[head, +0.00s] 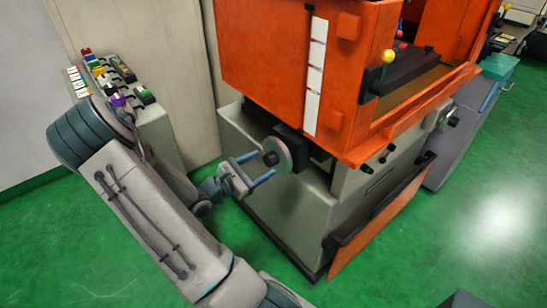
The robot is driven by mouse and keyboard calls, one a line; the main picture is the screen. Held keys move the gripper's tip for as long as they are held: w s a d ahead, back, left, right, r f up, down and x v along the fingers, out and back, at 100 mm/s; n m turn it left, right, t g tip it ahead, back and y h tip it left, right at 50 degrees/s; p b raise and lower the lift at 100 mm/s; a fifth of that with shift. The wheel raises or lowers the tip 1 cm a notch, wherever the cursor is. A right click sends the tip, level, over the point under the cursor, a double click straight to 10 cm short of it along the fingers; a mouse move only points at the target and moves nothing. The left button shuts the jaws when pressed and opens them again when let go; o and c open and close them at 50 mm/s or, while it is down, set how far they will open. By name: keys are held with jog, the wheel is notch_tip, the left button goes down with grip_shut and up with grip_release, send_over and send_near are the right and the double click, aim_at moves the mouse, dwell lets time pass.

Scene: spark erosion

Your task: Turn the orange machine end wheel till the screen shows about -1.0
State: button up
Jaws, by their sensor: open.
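The orange machine (265,55) stands at the middle and right, with an orange upper body on a beige base. Its end wheel (278,155) is a grey disc with a dark knob, mounted on a dark block at the machine's left end. My gripper (265,169) is open, its two blue-grey fingers pointing right towards the wheel. The fingertips are close to the wheel's left side; whether they touch it I cannot tell. No screen with a readable number shows in this view.
An orange panel (375,225) hangs low at the machine's front. A second handwheel (445,118) sits on the machine's right side.

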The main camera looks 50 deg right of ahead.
jog(key=p+v, duration=0.1)
jog(key=v, duration=1)
jog(key=shift+p, duration=0.35)
jog(key=shift+a, duration=0.1)
dwell(0.5)
jog(key=s+a+r+m+t+y+p, duration=0.1)
jog(key=s+a+r+m+t+y, duration=0.2)
jog(key=a+r+m+y, duration=0.3)
jog(key=s+a+r+m+t+y+p, duration=0.1)
jog(key=s+a+r+m+t+y, duration=0.2)
jog(key=a+r+m+y, duration=0.3)
jog(key=s+a+r+y, duration=0.1)
jog(key=a+r+y, duration=0.4)
jog(key=a, duration=0.6)
jog(key=shift+m+t+y+p, duration=0.3)
jog(key=shift+t, duration=0.1)
jog(key=shift+s, duration=0.1)
